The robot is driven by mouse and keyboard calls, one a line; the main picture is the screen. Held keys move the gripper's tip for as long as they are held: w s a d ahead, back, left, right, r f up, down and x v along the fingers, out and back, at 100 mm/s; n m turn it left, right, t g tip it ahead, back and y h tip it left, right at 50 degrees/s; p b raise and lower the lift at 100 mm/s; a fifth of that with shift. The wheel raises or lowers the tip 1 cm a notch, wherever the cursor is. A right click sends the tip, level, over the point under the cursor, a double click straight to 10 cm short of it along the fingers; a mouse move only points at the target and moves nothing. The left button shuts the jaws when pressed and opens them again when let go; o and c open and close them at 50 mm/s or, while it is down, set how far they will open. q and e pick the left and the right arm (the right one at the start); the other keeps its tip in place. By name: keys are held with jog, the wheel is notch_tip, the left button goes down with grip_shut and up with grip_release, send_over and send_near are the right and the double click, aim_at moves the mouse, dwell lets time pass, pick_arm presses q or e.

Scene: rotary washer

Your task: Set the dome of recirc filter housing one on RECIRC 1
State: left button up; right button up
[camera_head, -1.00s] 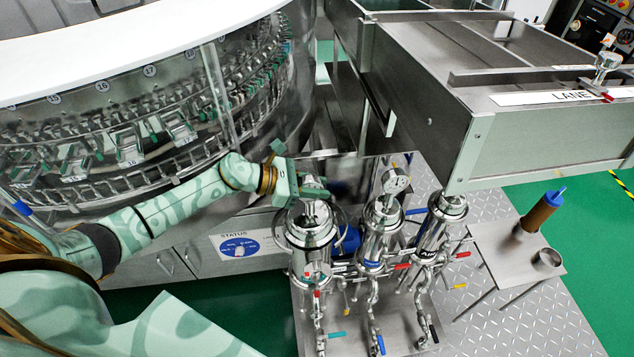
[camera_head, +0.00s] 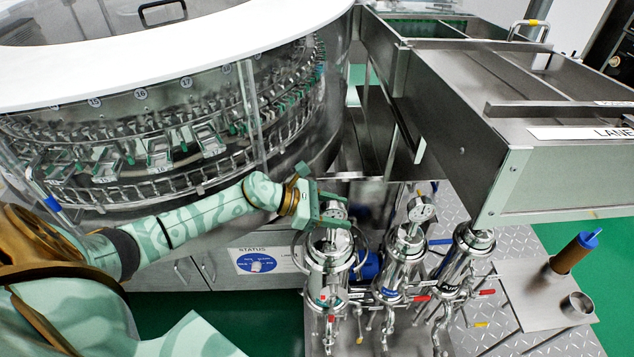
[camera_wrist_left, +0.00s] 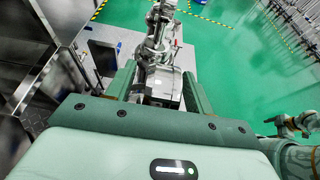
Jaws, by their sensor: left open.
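Three polished steel filter housings stand in a row on a stand in the head view.
The middle housing (camera_head: 404,255) and right housing (camera_head: 467,260) stand close by. Valves with coloured handles sit below. The rotary washer (camera_head: 200,120) is behind my left arm. A steel lane (camera_head: 540,170) overhangs at right.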

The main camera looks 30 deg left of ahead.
pick_arm(q)
jog(key=p+v, duration=0.1)
jog(key=v, duration=1.4)
jog(key=shift+s+a+r, duration=0.15)
jog(key=shift+a+r, duration=0.1)
